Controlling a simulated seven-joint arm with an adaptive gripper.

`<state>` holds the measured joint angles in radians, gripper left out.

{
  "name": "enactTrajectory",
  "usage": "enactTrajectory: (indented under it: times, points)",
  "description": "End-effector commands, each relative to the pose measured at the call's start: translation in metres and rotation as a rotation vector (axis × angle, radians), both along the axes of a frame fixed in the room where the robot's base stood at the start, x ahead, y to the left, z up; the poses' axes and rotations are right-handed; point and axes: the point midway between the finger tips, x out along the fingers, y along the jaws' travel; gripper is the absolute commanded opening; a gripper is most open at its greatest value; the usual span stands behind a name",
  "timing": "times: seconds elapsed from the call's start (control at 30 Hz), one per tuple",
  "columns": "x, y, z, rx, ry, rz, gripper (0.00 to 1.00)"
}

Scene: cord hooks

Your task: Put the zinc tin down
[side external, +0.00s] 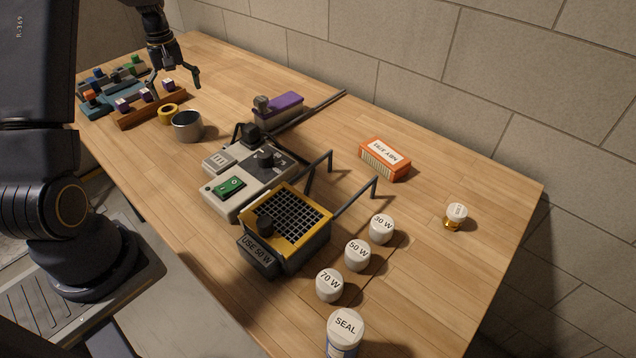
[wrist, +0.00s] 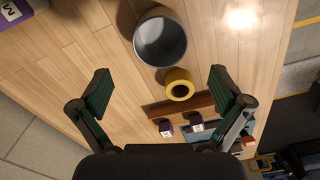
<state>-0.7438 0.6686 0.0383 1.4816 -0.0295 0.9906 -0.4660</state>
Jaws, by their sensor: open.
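The zinc tin (side external: 187,127) is a grey open-topped cylinder. It stands upright on the wooden table at the left of the side view, and in the wrist view (wrist: 160,40) I look down into its empty-looking inside. My gripper (side external: 177,84) is open and empty. It is above the table behind the tin, near the wooden rack, and apart from the tin. In the wrist view both fingers (wrist: 165,92) are spread wide, with the tin beyond their tips.
A yellow ring (side external: 168,114) lies beside the tin. A wooden rack (side external: 152,112) with purple-sided blocks stands behind. A switch box (side external: 245,178), a yellow grille unit (side external: 288,216) and several white-capped cylinders (side external: 357,255) occupy the middle and front.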

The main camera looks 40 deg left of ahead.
Motion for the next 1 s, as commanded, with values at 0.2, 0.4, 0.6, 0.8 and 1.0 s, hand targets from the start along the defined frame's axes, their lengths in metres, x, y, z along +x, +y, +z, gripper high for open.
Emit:
enactTrajectory:
  times: [0.2, 0.4, 0.6, 0.8, 1.0]
  points:
    - [0.012, -0.051, 0.056, 0.04, -0.052, -0.15, 1.0]
    - [-0.007, -0.175, 0.138, 0.128, -0.168, -0.516, 1.0]
    - [-0.073, -0.279, 0.173, 0.22, -0.296, -0.89, 1.0]
    - [-0.13, -0.327, 0.166, 0.285, -0.392, -1.146, 1.0]
    - [-0.149, -0.338, 0.158, 0.309, -0.424, -1.232, 1.0]
